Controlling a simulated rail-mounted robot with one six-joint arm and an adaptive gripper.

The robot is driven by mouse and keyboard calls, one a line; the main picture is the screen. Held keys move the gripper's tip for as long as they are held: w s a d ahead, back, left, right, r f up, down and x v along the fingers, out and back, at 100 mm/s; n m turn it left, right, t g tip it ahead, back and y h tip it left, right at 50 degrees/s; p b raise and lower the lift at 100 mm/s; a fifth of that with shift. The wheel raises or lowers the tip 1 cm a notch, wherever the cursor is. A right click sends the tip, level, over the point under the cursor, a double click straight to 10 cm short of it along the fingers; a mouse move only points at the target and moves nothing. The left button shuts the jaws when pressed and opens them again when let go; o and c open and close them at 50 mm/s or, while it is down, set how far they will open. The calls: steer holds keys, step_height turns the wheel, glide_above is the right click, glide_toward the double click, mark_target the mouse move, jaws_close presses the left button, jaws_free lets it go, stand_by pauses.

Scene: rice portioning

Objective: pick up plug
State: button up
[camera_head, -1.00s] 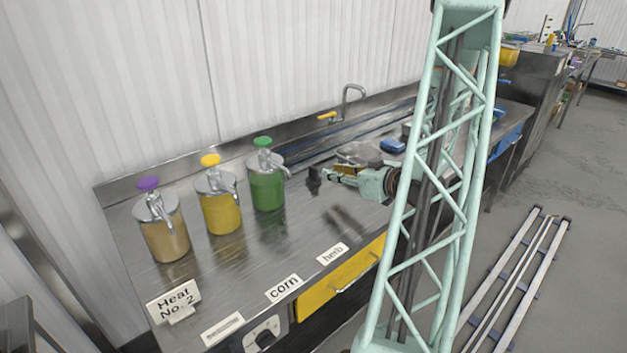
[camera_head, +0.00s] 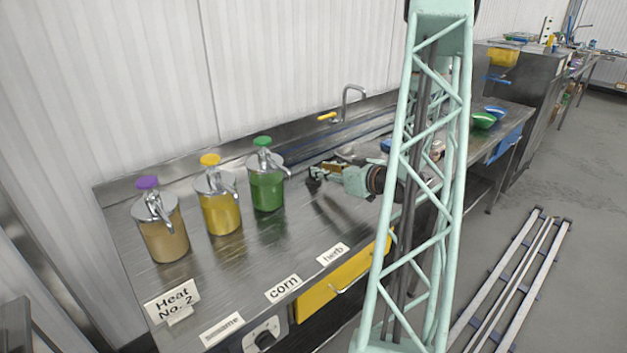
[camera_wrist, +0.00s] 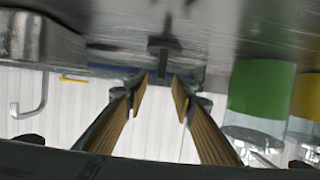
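In the wrist view, which is upside down, a small dark T-shaped piece (camera_wrist: 165,44), likely the plug, is on the steel counter beyond my fingertips and in line with the gap between them. My gripper (camera_wrist: 161,86) is open, with its two ribbed tan finger pads apart and nothing between them. In the head view my gripper (camera_head: 318,177) is low over the counter, right of the green dispenser. The plug cannot be told apart from the dark fingertips there.
Green (camera_head: 267,190), yellow (camera_head: 221,212) and tan (camera_head: 163,238) pump dispensers stand left of my gripper. A tap (camera_head: 345,100) rises behind. A metal block (camera_wrist: 40,38) shows at the wrist view's left. Bare counter lies in front of my gripper.

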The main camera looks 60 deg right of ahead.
steer(key=shift+w, duration=0.1)
steer(key=shift+b+x, duration=0.6)
steer(key=shift+x, duration=1.95)
steer(key=shift+c, duration=0.2)
jaws_close()
